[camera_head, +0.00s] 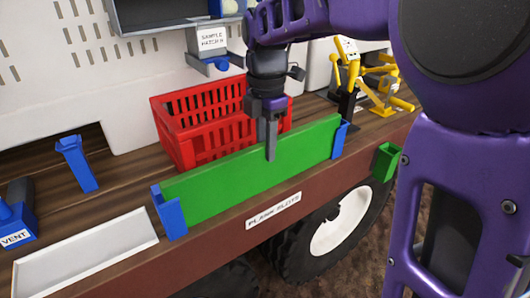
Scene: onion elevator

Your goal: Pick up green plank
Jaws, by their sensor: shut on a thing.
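The green plank (225,182) stands on its long edge at the front edge of the wooden deck. Its two ends sit at blue slot holders, one on the left (169,213) and one on the right (340,138). My gripper (271,142) points down over the middle of the plank and is shut on its upper edge. One finger shows on the near face; the far finger is hidden behind the plank. A label reading "plank slots" (273,209) is on the brown side below.
A red crate (190,117) stands close behind the plank. A white tray (85,255) and blue post (76,163) are at left. Yellow levers (380,95) stand at right back. A green bracket (387,161) hangs on the deck's side. Wheels (335,225) are below.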

